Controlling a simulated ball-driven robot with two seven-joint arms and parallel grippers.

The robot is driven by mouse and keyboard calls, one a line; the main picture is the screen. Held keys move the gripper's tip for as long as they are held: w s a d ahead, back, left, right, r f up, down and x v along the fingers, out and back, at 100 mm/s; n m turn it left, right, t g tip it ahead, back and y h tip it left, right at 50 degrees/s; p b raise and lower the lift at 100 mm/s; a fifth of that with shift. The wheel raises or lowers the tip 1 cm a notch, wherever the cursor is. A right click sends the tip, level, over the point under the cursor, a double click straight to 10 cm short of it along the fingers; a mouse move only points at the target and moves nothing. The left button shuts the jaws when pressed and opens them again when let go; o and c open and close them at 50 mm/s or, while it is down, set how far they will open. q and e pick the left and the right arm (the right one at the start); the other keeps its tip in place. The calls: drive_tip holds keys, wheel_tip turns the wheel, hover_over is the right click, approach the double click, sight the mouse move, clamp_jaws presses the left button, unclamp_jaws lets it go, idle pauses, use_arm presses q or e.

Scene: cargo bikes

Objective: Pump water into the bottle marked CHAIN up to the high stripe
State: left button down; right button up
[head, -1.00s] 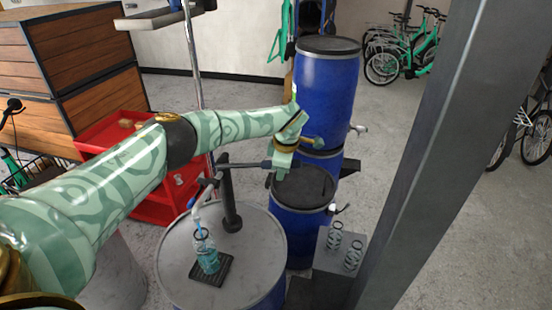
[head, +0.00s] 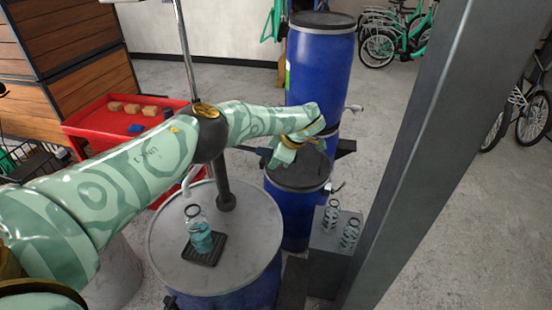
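A clear bottle (head: 199,238) with blue-tinted water stands upright on a black drip mat (head: 216,250) on the drum top. Its marking and stripes are too small to read. The pump spout (head: 189,184) ends just above its mouth. The dark pump post (head: 222,185) rises behind it, its top hidden by my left arm. The pump handle (head: 253,150) runs right to my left gripper (head: 279,158), which appears shut on its end. No stream shows at the spout. My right gripper is not in view.
Two empty-looking clear bottles (head: 331,215) (head: 350,234) stand on a grey box (head: 325,262) at right. Blue barrels (head: 318,70) stand behind the drum (head: 262,215). A grey post (head: 420,130) blocks the right. A red cart (head: 90,125) holds small blocks at left.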

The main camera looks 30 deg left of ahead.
use_arm(q)
drive_tip(key=shift+s+d+f, duration=0.1)
drive_tip(key=shift+s+f, duration=0.1)
drive_tip(key=shift+f, duration=0.1)
drive_tip(key=c, duration=1.3)
unclamp_jaws()
drive_tip(key=shift+o, duration=0.7)
drive_tip(key=shift+w, duration=0.2)
drive_tip(key=v, duration=1.6)
drive_tip(key=shift+w+d+r, duration=0.1)
drive_tip(key=shift+w+r, duration=0.05)
